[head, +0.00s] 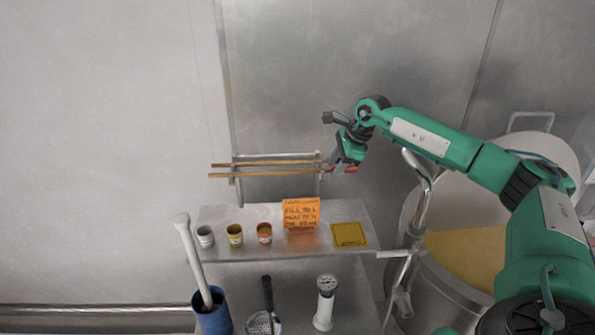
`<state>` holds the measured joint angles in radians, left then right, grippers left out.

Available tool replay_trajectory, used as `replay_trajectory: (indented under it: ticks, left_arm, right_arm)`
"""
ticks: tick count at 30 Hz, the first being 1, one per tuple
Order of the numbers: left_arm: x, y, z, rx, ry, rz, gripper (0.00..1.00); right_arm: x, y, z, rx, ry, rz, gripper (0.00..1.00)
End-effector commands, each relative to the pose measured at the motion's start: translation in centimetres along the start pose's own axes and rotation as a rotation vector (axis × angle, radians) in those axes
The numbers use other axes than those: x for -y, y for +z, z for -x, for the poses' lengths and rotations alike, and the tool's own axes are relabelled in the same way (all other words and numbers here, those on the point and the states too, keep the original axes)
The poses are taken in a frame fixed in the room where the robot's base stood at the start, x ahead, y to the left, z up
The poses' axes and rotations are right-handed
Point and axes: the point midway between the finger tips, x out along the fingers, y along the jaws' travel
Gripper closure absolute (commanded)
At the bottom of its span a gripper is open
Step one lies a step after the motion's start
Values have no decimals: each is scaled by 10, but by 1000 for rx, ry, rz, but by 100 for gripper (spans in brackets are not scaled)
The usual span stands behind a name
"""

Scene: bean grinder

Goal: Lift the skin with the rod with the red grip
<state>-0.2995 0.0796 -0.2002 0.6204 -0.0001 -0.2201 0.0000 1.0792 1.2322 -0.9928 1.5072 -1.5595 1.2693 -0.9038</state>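Two long brown rods lie level across a metal rack on the wall. The upper rod (265,163) and the lower rod (265,174) run side by side. A red grip (351,170) shows at the right end of the rods, just right of my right gripper (338,164). The gripper's fingers point down at that end and partly cover it; whether they are closed on the rod cannot be seen. A yellow-tan surface (468,250), possibly the skin, lies inside the large steel vat (440,292) at right, partly behind my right arm. My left gripper is out of view.
Below the rods, a metal shelf (290,254) holds three small cups (235,235), an orange sign (301,212) and a yellow square (349,234). Lower down stand a blue container (213,318) with a white paddle (190,250), a skimmer (267,292) and a white cylinder (325,303). A metal pipe (421,190) rises beside the vat.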

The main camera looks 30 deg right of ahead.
Motion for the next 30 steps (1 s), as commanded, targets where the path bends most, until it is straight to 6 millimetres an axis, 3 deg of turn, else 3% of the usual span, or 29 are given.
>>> replay_trajectory:
  ticks: [1, 6, 20, 26, 30]
  left_arm:
    - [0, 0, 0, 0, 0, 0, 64]
    - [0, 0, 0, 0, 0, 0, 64]
    - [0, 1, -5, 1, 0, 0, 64]
    - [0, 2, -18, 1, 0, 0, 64]
    - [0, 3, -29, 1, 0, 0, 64]
  right_arm:
    - [0, 0, 0, 0, 0, 0, 70]
    - [0, 0, 0, 0, 0, 0, 100]
    - [3, 4, 8, 2, -3, 1, 100]
    - [9, 15, 35, 5, -6, 2, 100]
    - [15, 29, 65, 6, -6, 3, 100]
